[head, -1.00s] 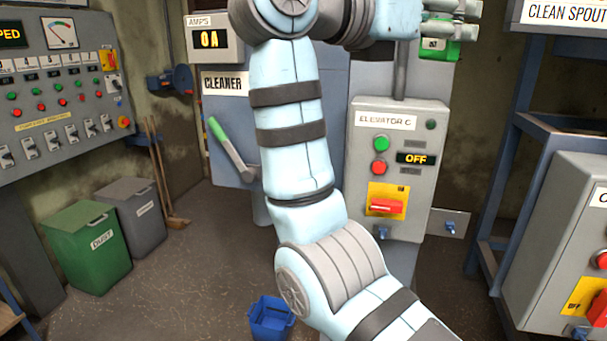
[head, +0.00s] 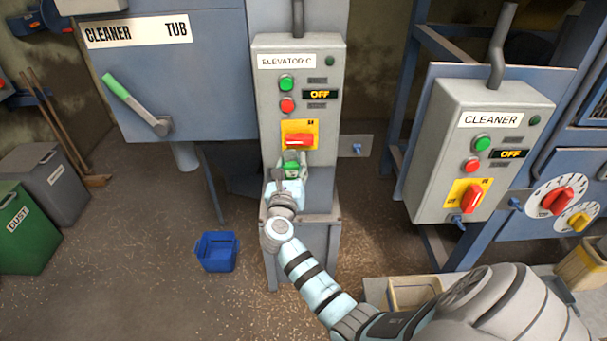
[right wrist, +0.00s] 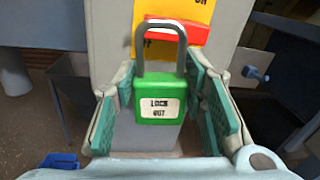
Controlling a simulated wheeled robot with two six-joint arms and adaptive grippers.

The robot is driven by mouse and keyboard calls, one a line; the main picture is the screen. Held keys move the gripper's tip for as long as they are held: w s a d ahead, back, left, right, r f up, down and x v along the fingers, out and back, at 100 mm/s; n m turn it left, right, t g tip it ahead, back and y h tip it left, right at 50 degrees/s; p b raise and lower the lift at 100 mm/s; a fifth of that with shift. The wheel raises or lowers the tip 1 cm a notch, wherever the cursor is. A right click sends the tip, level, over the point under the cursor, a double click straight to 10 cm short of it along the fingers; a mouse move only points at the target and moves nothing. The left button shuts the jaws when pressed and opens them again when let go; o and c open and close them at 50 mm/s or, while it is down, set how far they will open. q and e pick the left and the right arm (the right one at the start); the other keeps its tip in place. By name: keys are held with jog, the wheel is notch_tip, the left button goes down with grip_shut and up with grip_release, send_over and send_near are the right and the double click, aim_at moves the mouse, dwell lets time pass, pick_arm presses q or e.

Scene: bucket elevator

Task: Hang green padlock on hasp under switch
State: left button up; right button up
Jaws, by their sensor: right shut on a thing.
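My right gripper (head: 287,172) is shut on the green padlock (head: 291,168), just below the red switch (head: 299,140) on the Elevator C box (head: 264,92). In the right wrist view the green padlock (right wrist: 159,97) sits upright between the finger pads, its "LOCK OUT" label facing the camera. Its grey shackle (right wrist: 160,27) points up and overlaps the red switch handle (right wrist: 195,33) and yellow plate. The hasp under this switch is hidden behind the padlock and gripper, so I cannot tell whether the shackle touches it. My left gripper is out of view.
A Cleaner box (head: 444,119) with its own red switch stands to the right. A small side plate with a blue piece (head: 357,149) is beside the Elevator C box. A blue bin (head: 217,252) stands on the floor at lower left.

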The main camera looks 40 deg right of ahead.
jog(key=s+f+n+t+y, duration=0.2)
jog(key=s+f, duration=0.2)
jog(key=f, duration=0.3)
jog(key=x, duration=0.1)
jog(key=b+x, duration=0.1)
jog(key=x, duration=0.3)
jog(key=shift+d+f, duration=0.3)
jog(key=shift+d, duration=0.1)
jog(key=shift+d+r, duration=0.1)
jog(key=shift+w, duration=0.1)
jog(key=shift+b+x, duration=1.2)
jog(key=shift+x, duration=0.5)
